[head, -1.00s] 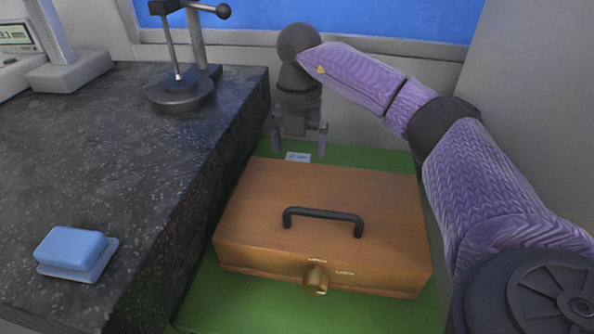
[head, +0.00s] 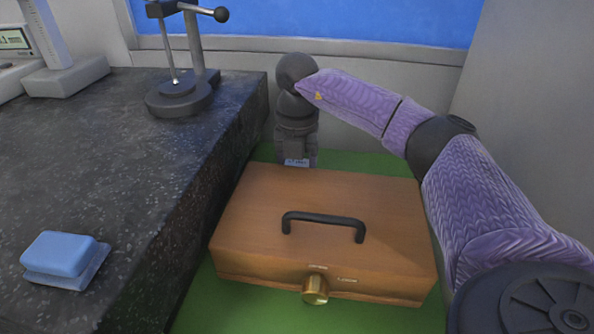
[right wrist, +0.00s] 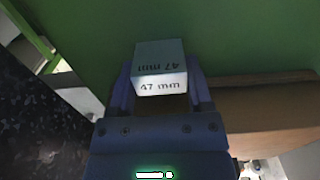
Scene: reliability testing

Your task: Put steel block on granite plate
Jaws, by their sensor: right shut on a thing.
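The steel block (right wrist: 160,66), marked "47 mm", sits between the two fingers of my right gripper (right wrist: 160,92) in the right wrist view. The gripper is shut on it. In the head view my right gripper (head: 297,158) points down behind the wooden case, and only a small labelled part of the block (head: 297,163) shows below it. The dark speckled granite plate (head: 130,170) lies to the left of the gripper, with its top higher than the green surface. My left gripper is in neither view.
A wooden case (head: 250,215) with a black handle and brass knob stands on the green mat (head: 225,312). On the granite are a blue block-like pad (head: 62,254) at front left, a gauge stand (head: 180,97) and a grey instrument (head: 65,75) at the back. The granite's middle is clear.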

